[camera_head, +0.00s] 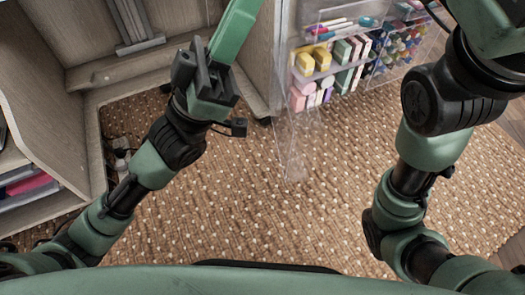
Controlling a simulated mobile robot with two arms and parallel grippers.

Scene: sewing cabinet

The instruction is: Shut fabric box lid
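A clear plastic box (326,75) with colourful folded pieces and pens stands at the top centre. It seems to be the fabric box. A transparent panel (291,150) extends from its left side down over the carpet and seems to be its lid, standing open. My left gripper (200,62) is left of the box and apart from the panel. Its dark fingers are seen from behind, so their opening is unclear. A green bar (236,32) lies just beyond it; I cannot tell whether it is held. My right arm passes at the right, its gripper outside the picture.
A wooden cabinet (90,75) with open compartments fills the upper left. A shelf at the left edge holds a pink item (28,185). More clear compartments (405,38) with small colourful items stand right of the box. The patterned carpet (300,220) in the middle is free.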

